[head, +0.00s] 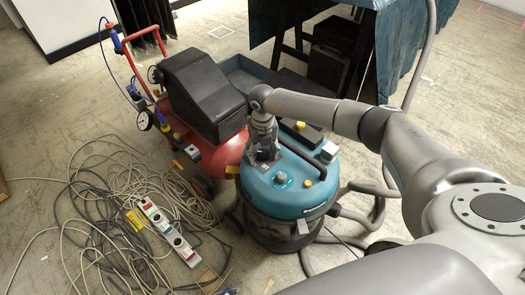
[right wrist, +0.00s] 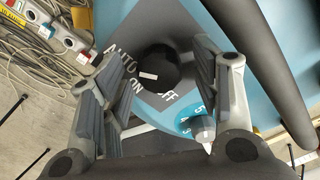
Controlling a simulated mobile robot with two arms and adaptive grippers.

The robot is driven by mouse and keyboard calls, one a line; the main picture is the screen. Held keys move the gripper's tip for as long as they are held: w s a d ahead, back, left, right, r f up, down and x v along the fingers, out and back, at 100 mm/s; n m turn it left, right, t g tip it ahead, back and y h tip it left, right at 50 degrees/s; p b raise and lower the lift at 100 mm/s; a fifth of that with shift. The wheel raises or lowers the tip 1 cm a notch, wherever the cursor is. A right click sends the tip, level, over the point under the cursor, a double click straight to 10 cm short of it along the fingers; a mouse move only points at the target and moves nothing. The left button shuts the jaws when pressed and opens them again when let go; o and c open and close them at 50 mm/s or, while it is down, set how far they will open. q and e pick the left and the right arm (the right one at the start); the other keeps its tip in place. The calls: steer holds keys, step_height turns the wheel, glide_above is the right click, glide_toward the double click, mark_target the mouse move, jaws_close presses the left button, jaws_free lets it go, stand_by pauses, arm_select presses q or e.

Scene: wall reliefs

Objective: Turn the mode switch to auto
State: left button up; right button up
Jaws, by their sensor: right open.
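The mode switch (right wrist: 160,66) is a round black knob with a short white mark, set on a dark plate on the blue lid of the vacuum cleaner (head: 270,190). AUTO, ON and OFF are printed beside it in the right wrist view; I cannot tell exactly which label the mark points at. My right gripper (head: 264,152) is over the lid, and in the head view it hides the switch. In the right wrist view its fingers (right wrist: 155,88) are apart on either side of the knob, with nothing gripped. Contact cannot be made out. My left gripper is out of view.
A small blue numbered dial (right wrist: 197,125) is near the switch. A black handle (head: 308,160) arches over the lid. A red compressor (head: 215,150) stands close on the left. Cables and a power strip (head: 165,230) cover the floor at left.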

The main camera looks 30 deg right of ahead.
mark_target(262, 153)
step_height(262, 153, up, 12)
stand_by(0.6)
stand_by(0.4)
